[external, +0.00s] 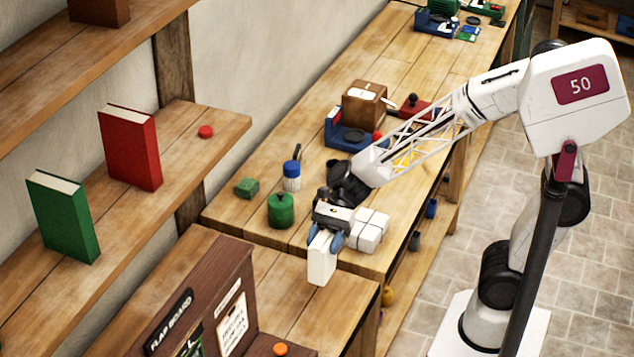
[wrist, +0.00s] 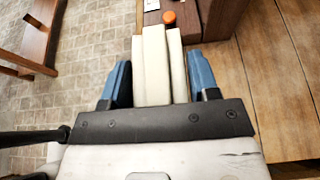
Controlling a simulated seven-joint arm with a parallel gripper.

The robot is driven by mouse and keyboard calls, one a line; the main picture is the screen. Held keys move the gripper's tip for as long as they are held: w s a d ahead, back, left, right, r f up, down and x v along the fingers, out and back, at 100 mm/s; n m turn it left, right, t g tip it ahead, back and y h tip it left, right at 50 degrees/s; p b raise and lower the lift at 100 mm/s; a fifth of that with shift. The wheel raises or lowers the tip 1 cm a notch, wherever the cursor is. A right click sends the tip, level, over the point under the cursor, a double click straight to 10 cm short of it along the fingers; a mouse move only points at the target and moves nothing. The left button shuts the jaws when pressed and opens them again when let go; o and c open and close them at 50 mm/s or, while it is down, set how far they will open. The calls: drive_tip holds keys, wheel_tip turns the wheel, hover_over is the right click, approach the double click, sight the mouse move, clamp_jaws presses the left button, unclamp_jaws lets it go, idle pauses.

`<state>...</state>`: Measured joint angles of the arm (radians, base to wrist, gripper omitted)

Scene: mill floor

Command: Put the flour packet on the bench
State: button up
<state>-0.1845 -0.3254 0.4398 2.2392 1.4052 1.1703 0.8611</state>
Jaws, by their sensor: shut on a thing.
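My gripper (external: 325,240) is shut on a cream-white flour packet (external: 321,262), which hangs below the blue fingers. In the wrist view the packet (wrist: 154,68) stands out between the two blue fingers (wrist: 160,82). The wooden bench (external: 225,205) runs from the front to the back of the external view. The packet shows over the bench's near part, close to a joint between two bench sections. Its height above the wood is hard to tell.
A green canister (external: 281,212), a blue-and-white jar (external: 292,176) and a green block (external: 247,187) stand to the left. A brown flap board (external: 190,300) with an orange knob (external: 280,349) is in front. Bare wood (external: 300,315) lies beside it.

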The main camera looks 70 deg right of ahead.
wheel_tip(320, 180, down, 9)
drive_tip(key=shift+r, duration=0.1)
idle(0.7)
drive_tip(key=w+a, duration=0.3)
drive_tip(key=w, duration=0.4)
drive_tip(key=w+a+f, duration=0.1)
drive_tip(key=w+a, duration=0.3)
drive_tip(key=w, duration=0.3)
drive_tip(key=shift+a+f, duration=0.2)
drive_tip(key=shift+a, duration=0.05)
drive_tip(key=shift+w, duration=0.1)
drive_tip(key=shift+f, duration=1.75)
drive_tip(key=shift+f, duration=0.1)
drive_tip(key=o, duration=1.2)
